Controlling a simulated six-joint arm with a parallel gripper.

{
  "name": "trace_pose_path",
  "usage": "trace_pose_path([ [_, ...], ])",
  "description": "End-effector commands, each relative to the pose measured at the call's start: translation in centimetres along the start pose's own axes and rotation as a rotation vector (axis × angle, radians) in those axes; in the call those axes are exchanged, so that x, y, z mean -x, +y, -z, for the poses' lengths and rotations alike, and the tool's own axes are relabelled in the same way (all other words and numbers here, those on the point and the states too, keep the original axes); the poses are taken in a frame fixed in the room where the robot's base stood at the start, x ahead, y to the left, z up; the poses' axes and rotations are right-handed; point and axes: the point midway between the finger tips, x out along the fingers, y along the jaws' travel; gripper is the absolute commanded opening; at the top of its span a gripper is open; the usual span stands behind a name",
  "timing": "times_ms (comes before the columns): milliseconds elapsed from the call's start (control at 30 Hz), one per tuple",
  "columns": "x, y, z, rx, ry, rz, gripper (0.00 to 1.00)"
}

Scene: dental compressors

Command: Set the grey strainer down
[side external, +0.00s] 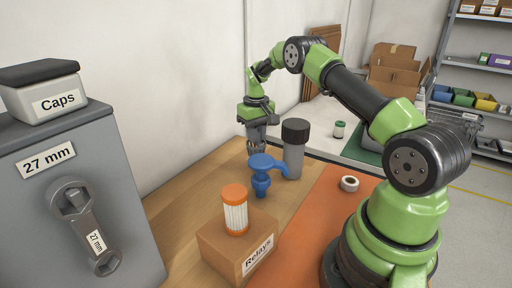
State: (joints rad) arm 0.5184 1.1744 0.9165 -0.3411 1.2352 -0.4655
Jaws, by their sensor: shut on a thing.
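An orange-capped filter (235,212) stands on the Relays box (240,246). A tape roll (349,184) lies on the orange mat (322,222). A grey cabinet (120,190) stands left.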

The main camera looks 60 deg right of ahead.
Motion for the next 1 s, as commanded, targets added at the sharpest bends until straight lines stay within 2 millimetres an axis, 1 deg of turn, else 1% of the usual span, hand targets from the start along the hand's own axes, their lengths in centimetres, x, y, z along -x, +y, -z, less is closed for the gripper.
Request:
trace_pose_path([
  [133,-1.6,-0.1,-0.1,0.001,-0.002,0.001,0.0],
  [200,-2.8,-0.1,-0.1,0.001,-0.003,0.001,0.0],
  [300,-3.8,-0.1,-0.1,0.001,-0.001,0.001,0.0],
  [533,-3.8,-0.1,0.0,0.001,0.001,0.001,0.0],
  [667,-4.1,-0.1,0.0,0.001,0.001,0.001,0.0],
  [700,-4.1,-0.1,0.0,0.001,0.001,0.001,0.25],
  [767,-4.1,-0.1,0.0,0.001,0.001,0.001,0.39],
  [800,-4.0,-0.1,0.0,0.001,0.001,0.001,0.42],
  [1000,-4.0,-0.1,0.0,0.001,0.001,0.001,0.42],
])
